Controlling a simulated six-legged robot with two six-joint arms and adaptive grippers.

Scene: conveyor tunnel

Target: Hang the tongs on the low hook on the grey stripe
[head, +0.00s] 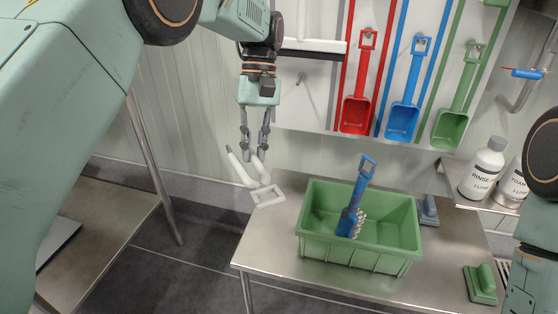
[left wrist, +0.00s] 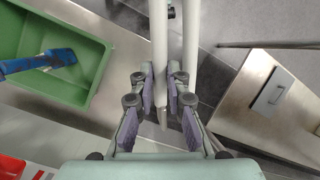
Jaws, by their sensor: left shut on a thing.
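The tongs (head: 241,170) are white with two long arms and a rectangular frame at the lower end. They hang tilted below my left gripper (head: 256,152), which is shut on them. In the left wrist view the tongs (left wrist: 159,35) run up between the fingers of the left gripper (left wrist: 166,88). A small hook (head: 301,79) sticks out of the pale wall panel, to the right of and above the gripper, apart from the tongs. I cannot clearly make out the grey stripe around it. My right gripper is out of view.
Red (head: 356,113), blue (head: 402,121) and green (head: 450,128) scoops hang on the panel. A black-edged white tool (head: 318,46) is above the hook. Bottles (head: 482,166) stand on a shelf at right.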

